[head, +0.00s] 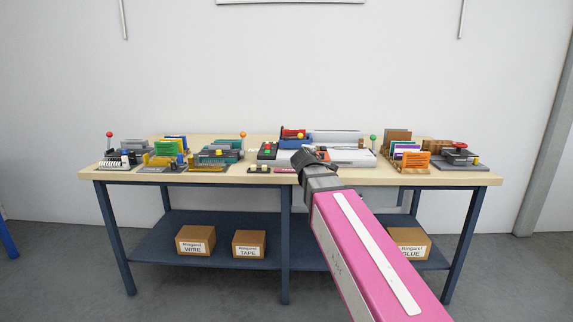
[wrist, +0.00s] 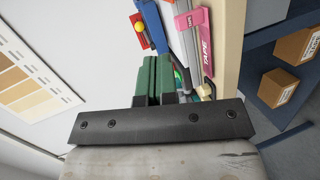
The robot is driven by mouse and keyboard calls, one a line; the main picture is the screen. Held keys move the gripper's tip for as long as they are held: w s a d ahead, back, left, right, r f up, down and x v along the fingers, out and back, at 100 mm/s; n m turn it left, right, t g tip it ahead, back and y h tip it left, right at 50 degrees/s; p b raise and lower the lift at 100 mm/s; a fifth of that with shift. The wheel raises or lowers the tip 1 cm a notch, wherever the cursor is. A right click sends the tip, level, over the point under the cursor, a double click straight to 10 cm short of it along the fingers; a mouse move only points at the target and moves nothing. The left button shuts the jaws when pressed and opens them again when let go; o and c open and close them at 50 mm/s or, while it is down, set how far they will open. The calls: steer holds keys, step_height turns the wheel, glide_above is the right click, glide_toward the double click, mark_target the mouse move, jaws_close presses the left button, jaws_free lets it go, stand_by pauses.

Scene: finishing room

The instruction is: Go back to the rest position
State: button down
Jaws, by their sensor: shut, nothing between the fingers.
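My gripper (head: 310,158) is over the middle of the workbench (head: 240,177), seen from behind in the head view, with my arm reaching in from the lower right. In the wrist view its green fingers (wrist: 153,74) are pressed together with nothing between them. Beyond them, a blue and red device with a yellow knob (wrist: 139,28) and a pink tape holder marked TAPE (wrist: 194,38) lie on the bench. My arm hides part of the bench front in the head view.
Machines and colourful card racks (head: 407,150) line the bench on both sides. Red (head: 109,134), orange and green (head: 373,137) ball-topped levers stick up. Cardboard boxes (head: 196,240) sit on the lower shelf (head: 155,249). The air above the bench is clear up to the wall.

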steer(key=s+d+f+m+g, duration=0.2)
steer(key=s+d+f, duration=0.1)
steer(key=f, duration=0.4)
steer(key=s+d+f+m+g, duration=0.2)
steer(key=f+m+g, duration=0.1)
steer(key=f, duration=0.4)
steer(key=s+d+f+m+g, duration=0.2)
steer(key=s+d+f, duration=0.1)
steer(key=f, duration=0.4)
steer(key=s+d+f+m+g+y, duration=0.2)
steer(key=s+f+m+g, duration=0.5)
steer(key=s+f, duration=0.9)
steer(key=shift+f+m+y, duration=0.4)
steer(key=shift+f+y, duration=0.1)
steer(key=shift+f, duration=0.3)
